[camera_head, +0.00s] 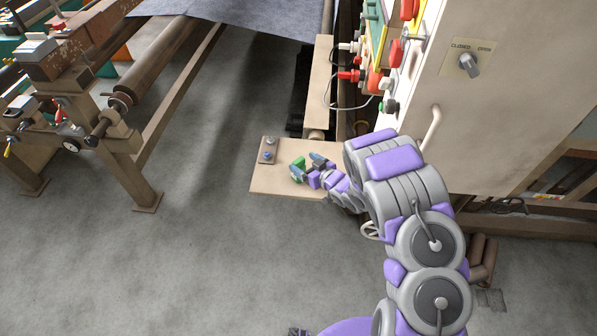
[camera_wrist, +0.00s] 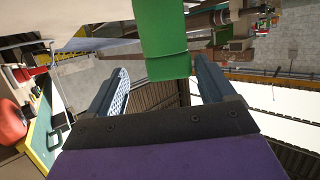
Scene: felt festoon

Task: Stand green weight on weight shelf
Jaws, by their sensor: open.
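The green weight (camera_head: 298,164) shows in the head view at my gripper, over the tan shelf board (camera_head: 262,184). In the wrist view the green weight (camera_wrist: 164,35) is a green block reaching down from the top edge to between my fingertips. My gripper (camera_head: 306,168) is open, its fingers apart. In the wrist view my gripper (camera_wrist: 161,68) has a finger on each side of the weight, with gaps showing. The weight's far end is cut off there. I cannot tell whether its base touches the board.
Two small knob-like pieces, one blue (camera_head: 268,155), sit on the board's left end. A pale cabinet (camera_head: 465,120) with a handle and coloured controls stands right. A brown metal frame (camera_head: 125,170) stands left. Grey floor (camera_head: 210,240) is open in front.

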